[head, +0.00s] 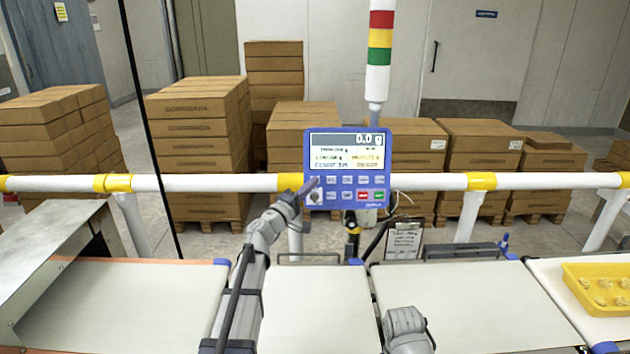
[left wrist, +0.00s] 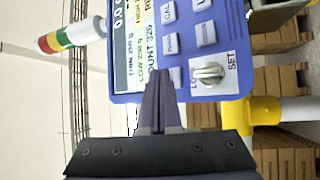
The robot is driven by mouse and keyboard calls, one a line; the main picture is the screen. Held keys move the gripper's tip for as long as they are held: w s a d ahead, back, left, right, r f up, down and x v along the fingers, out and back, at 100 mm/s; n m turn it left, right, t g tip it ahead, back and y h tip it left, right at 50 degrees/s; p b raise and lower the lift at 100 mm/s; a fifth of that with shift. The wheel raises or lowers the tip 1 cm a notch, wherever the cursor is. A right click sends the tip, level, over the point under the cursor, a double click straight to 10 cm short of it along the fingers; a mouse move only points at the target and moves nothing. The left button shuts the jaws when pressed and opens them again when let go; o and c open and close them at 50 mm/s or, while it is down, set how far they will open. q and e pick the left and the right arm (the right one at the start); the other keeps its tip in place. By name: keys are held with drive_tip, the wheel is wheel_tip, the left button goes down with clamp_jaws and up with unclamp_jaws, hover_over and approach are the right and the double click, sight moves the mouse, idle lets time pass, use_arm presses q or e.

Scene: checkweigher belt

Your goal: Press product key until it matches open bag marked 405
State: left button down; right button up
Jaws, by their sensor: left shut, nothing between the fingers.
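The blue checkweigher panel (head: 347,202) is mounted on the white rail, with a lit display (head: 347,140) reading 0.0 g and rows of keys. In the left wrist view the display (left wrist: 128,62) shows a count line that seems to read 325. My left gripper (head: 314,183) is shut and empty, its tips at the left end of the key rows. In the left wrist view the tips (left wrist: 161,76) partly cover a key (left wrist: 177,76) beside the selector knob (left wrist: 208,73); I cannot tell if they touch. No bag marked 405 is readable. My right gripper is out of view.
A yellow tray (head: 573,290) with several pale items sits on the right belt. White belts (head: 470,300) lie in front, mostly clear. The white rail (head: 420,181) crosses behind; stacked cartons (head: 190,150) stand beyond it.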

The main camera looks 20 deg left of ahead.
use_arm(q)
drive_tip(key=shift+s, duration=0.15)
drive_tip(key=s, duration=0.1)
drive_tip(key=s+d+r+p, duration=0.1)
drive_tip(key=s, duration=0.2)
drive_tip(key=shift+s+d+r, duration=0.2)
drive_tip(key=shift+s+r, duration=0.05)
drive_tip(key=shift+s, duration=0.05)
idle(0.3)
drive_tip(key=shift+d, duration=0.1)
idle(1.2)
